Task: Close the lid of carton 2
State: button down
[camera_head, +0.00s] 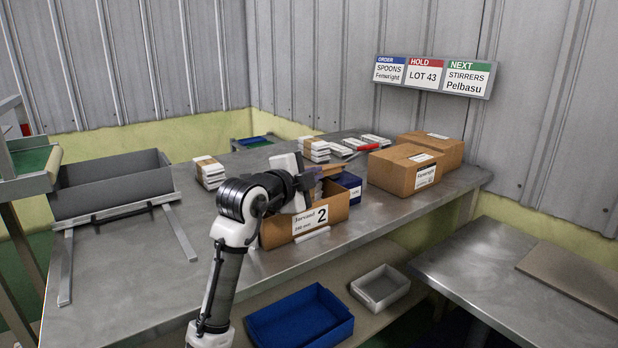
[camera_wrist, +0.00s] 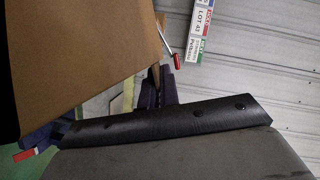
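Carton 2 (camera_head: 340,207) is a brown cardboard box labelled "2" on the front part of the metal table. A brown flap (camera_head: 329,171) shows at its top, partly hidden by my wrist. My gripper (camera_head: 311,180) is over the carton's top, and its fingers are mostly hidden in the head view. In the wrist view a large brown cardboard panel (camera_wrist: 80,50), likely the lid, fills the upper left, very close. My gripper's dark fingers (camera_wrist: 105,112) stand wide apart there, partly behind the panel. Contact with it cannot be told.
Two closed cartons (camera_head: 400,172) stand to the right. White bundles (camera_head: 314,149) and a red-handled tool (camera_head: 367,147) lie behind.

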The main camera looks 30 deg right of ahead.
jog(key=shift+s+f+m+t+h+b, duration=0.25)
jog(key=shift+f+m+b, duration=0.3)
jog(key=shift+f+b, duration=0.7)
jog(key=shift+s+f+m+t+h+b, duration=0.15)
jog(key=shift+s+f+m+b, duration=0.3)
jog(key=shift+f+b, duration=0.75)
jog(key=shift+w, duration=0.1)
jog(key=c, duration=1.6)
grip_release()
jog(key=shift+c, duration=0.2)
jog(key=v, duration=1.3)
jog(key=shift+a, duration=0.35)
